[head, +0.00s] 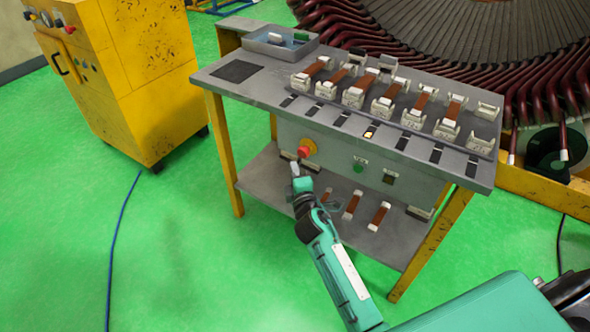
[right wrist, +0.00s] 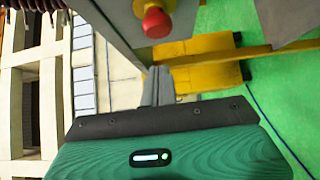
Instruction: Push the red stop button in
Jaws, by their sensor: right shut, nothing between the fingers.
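The red stop button (head: 304,152) sits on a yellow round base on the grey front panel of the workbench. It also shows near the top of the right wrist view (right wrist: 157,22), just beyond my fingertips. My right gripper (head: 295,170) is shut and empty, just below and a little left of the button in the head view. Its closed fingers (right wrist: 158,72) point toward the button side in the right wrist view, with a visible gap between them and the red cap. My left gripper is not in view.
The workbench top (head: 238,88) carries a row of white holders with copper-coloured pieces and a grey tray (head: 270,50). A green button (head: 358,168) is right of the red one. A lower shelf (head: 262,180) juts below.

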